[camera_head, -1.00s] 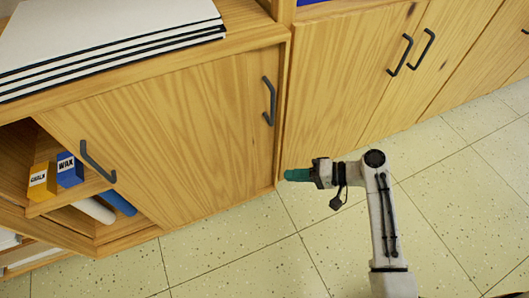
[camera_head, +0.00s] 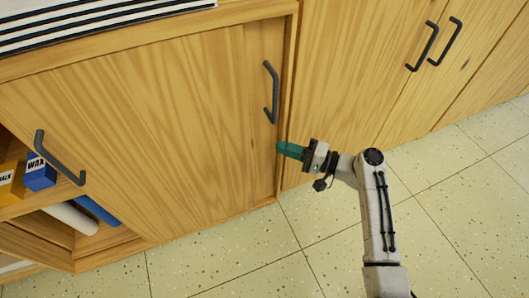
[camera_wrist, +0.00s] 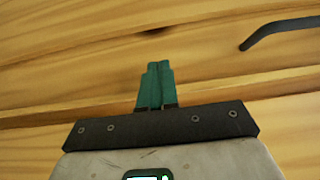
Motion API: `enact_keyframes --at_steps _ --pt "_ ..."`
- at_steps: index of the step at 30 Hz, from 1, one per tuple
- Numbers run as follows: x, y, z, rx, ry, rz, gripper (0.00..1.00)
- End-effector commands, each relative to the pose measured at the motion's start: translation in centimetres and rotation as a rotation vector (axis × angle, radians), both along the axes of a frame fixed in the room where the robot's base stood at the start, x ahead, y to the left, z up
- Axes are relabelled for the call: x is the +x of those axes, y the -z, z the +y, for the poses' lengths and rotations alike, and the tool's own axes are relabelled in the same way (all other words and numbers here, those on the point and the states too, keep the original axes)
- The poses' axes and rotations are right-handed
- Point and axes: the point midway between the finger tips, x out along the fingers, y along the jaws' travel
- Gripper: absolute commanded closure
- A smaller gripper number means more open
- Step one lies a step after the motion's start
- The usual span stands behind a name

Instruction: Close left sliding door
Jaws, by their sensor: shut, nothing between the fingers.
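The left sliding door (camera_head: 150,130) is a large wooden panel on a low cabinet, with a dark bar handle (camera_head: 58,162) near its left edge. It stands to the right, leaving the cabinet's left side open. A second dark handle (camera_head: 271,92) is on the narrow strip of panel at the right edge. My gripper (camera_head: 282,148) has teal fingers, shut and empty, just below that second handle, beside the cabinet's right edge. In the wrist view the fingers (camera_wrist: 155,85) point at wood, with part of a dark handle (camera_wrist: 280,30) at upper right. Contact cannot be told.
The open left side shows a blue box (camera_head: 38,173), a yellow box (camera_head: 10,185) and white and blue rolls (camera_head: 72,217). Flat boards (camera_head: 90,25) lie on top. Taller cabinet doors (camera_head: 350,70) stand to the right. The tiled floor (camera_head: 240,255) in front is clear.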

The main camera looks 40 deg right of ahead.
Motion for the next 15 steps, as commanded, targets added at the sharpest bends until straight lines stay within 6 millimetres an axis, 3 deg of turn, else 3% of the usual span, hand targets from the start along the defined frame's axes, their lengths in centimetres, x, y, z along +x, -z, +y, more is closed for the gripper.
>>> enact_keyframes --at_steps 4,9,15 --pt "2.5 0.2 1.4 -0.001 -0.003 -0.002 1.00" --pt "3.1 0.2 3.7 -0.001 -0.002 0.000 1.00" --pt "3.5 0.1 4.9 0.000 -0.001 0.001 1.00"
